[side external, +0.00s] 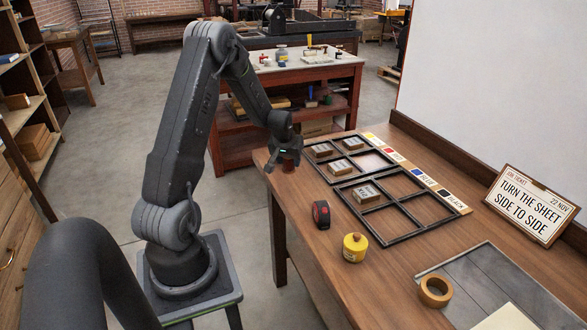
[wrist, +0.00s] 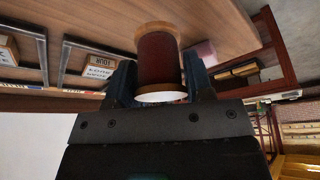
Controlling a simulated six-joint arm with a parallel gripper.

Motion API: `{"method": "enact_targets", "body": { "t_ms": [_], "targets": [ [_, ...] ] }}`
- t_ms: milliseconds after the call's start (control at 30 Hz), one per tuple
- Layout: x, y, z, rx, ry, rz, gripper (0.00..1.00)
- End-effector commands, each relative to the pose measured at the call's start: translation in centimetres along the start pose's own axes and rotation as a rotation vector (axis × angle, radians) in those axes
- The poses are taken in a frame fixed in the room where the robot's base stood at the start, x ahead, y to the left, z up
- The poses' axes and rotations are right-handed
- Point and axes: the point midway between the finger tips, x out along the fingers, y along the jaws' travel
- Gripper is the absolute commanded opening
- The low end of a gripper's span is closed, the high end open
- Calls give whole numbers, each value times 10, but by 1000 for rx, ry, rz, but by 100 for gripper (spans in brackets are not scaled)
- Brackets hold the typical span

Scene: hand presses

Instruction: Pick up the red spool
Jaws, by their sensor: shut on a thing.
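The red spool (wrist: 158,60) has a dark red middle and pale wooden ends. In the wrist view it sits between the two fingers of my gripper (wrist: 160,85), which is shut on it. In the side view my gripper (side external: 284,160) is at the far left corner of the wooden table (side external: 400,290), fingers pointing down. The spool (side external: 289,163) shows there only as a small dark red patch, partly hidden by the fingers. I cannot tell its exact height above the table.
Two black divided frames (side external: 388,236) lie on the table, some compartments holding small labelled boxes (side external: 340,167). A colour-labelled strip (side external: 424,178) runs behind them. A sign (side external: 530,205) leans at right.

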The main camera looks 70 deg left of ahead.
Motion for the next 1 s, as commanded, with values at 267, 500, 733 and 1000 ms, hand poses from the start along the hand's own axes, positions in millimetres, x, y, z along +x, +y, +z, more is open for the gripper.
{"method": "enact_targets", "body": {
  "t_ms": [267, 500, 733, 1000],
  "targets": [
    [-43, -59, 8, -9, 2, -3, 25],
    [-65, -88, 11, -5, 0, -2, 25],
    [-70, -95, 12, -1, -1, -1, 25],
    [-70, -94, 12, -1, -1, -1, 25]
  ]
}}
